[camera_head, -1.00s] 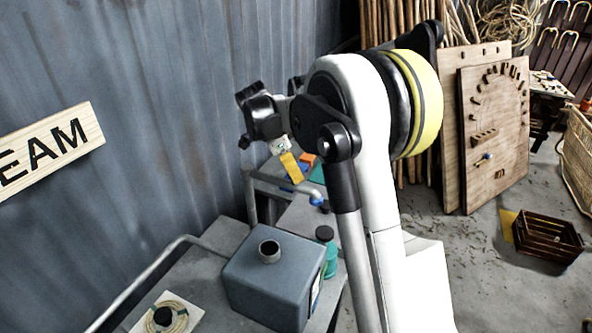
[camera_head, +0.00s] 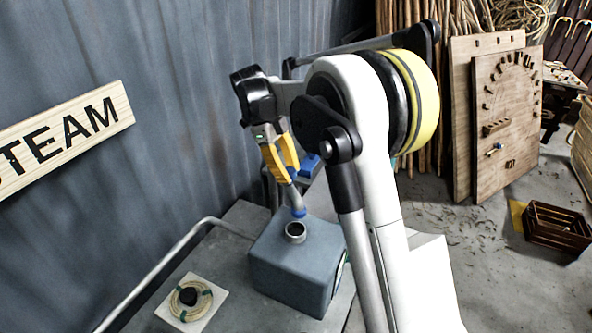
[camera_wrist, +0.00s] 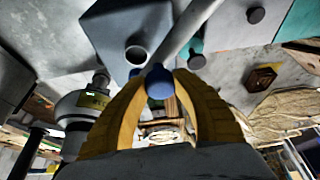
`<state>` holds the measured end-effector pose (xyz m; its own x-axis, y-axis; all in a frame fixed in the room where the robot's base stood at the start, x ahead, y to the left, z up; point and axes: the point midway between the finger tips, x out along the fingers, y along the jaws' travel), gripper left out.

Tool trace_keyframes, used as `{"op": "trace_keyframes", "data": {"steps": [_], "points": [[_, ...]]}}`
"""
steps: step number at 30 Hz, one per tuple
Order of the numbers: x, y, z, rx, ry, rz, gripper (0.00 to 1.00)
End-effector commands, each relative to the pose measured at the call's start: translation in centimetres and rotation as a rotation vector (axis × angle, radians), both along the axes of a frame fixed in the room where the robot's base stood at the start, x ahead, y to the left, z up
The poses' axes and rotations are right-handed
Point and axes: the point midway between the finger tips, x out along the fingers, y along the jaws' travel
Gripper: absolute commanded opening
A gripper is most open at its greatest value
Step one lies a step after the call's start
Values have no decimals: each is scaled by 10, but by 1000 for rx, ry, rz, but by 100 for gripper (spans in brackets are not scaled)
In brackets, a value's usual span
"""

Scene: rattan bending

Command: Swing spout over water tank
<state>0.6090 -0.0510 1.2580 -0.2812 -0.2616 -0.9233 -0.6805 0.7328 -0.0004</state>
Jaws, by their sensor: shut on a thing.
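The water tank (camera_head: 290,283) is a blue-grey box with a round open neck (camera_head: 295,230) on top. The grey spout (camera_head: 293,196) has a blue end (camera_head: 299,212), which appears just above and beside the neck in the head view. My gripper (camera_head: 289,178) has yellow fingers and is shut on the spout. In the wrist view my gripper (camera_wrist: 158,76) has its fingertips around a rounded blue part (camera_wrist: 160,83), with the grey pipe (camera_wrist: 188,30) beyond. The tank neck (camera_wrist: 136,55) shows to the left of it. The exact finger contact is hidden in the head view.
A coil of cord (camera_head: 190,298) lies on a white plate left of the tank. A grey pipe (camera_head: 165,263) runs along the bench's left side. The corrugated wall stands close behind. Boards (camera_head: 500,120) and a dark crate (camera_head: 556,228) stand on the right.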

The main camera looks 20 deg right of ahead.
Motion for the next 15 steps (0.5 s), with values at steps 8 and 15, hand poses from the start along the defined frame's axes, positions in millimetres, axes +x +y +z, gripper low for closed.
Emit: {"op": "trace_keyframes", "data": {"steps": [8,15], "points": [[-1,7,-1,2,4,-40,0],[-1,8,-1,2,3,-41,0]]}}
